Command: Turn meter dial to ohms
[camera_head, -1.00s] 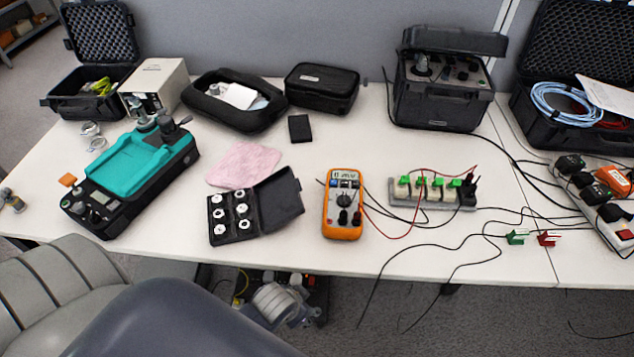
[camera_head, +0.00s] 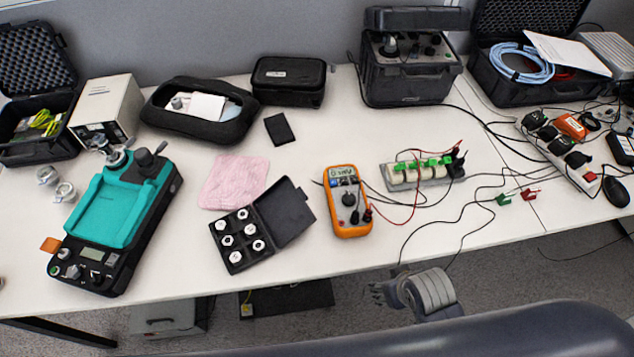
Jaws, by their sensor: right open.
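The orange multimeter (camera_head: 347,222) lies on the white table near its front edge, at the middle of the camera_head view. Its small screen is at the top. The dark round dial (camera_head: 349,199) sits at the middle of its face; its setting is too small to read. Test lead plugs stick out at its lower right. My right gripper (camera_head: 381,292) is open below the table's front edge in the picture, in front of and a little right of the meter. It is apart from the meter, with its fingers pointing left. My left gripper does not show.
An open black weight case (camera_head: 288,212) lies left of the meter. A power strip (camera_head: 425,183) with green switches lies right, and dark and red cables run between. The white table (camera_head: 310,267) is bare along its front edge. A teal calibrator (camera_head: 110,209) stands at left.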

